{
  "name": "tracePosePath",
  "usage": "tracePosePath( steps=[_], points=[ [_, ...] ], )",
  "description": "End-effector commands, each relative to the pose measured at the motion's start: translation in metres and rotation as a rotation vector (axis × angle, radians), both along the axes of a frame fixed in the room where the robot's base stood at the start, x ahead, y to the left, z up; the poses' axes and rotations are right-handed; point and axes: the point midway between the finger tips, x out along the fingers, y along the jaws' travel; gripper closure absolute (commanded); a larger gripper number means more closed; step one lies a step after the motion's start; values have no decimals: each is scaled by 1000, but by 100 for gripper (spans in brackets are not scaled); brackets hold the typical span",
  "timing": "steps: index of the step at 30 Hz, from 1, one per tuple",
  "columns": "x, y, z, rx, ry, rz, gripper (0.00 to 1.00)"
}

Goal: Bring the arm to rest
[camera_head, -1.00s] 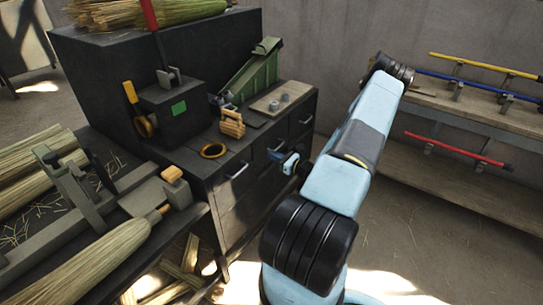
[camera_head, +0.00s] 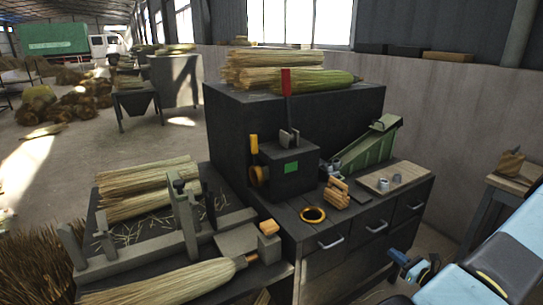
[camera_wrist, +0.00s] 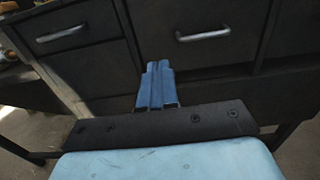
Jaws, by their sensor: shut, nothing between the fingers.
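My gripper (camera_head: 400,258) is at the lower right of the head view, in front of the drawer fronts of the dark cabinet (camera_head: 310,262). In the wrist view its two blue fingers (camera_wrist: 157,68) lie together, shut, with nothing visible between them. Behind the fingers are the dark drawer fronts with two metal handles, one (camera_wrist: 203,34) to the right of the fingers and one (camera_wrist: 62,34) to the left. My light blue arm fills the lower right corner of the head view.
The cabinet top holds a yellow-orange ring (camera_head: 313,215), a wooden block piece (camera_head: 337,193), a green sloped device (camera_head: 368,146) and a board (camera_head: 393,177) with small metal parts. A bench with a broom (camera_head: 170,283) is at left. A wooden stand (camera_head: 513,184) is at right.

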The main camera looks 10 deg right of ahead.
Motion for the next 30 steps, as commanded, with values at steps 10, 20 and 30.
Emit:
tracePosePath(
  steps=[10,20,30],
  points=[
    [25,44,70,-181,-5,270,100],
    [37,109,148,-426,-11,601,100],
    [29,176,219,-700,-28,911,100]
  ],
)
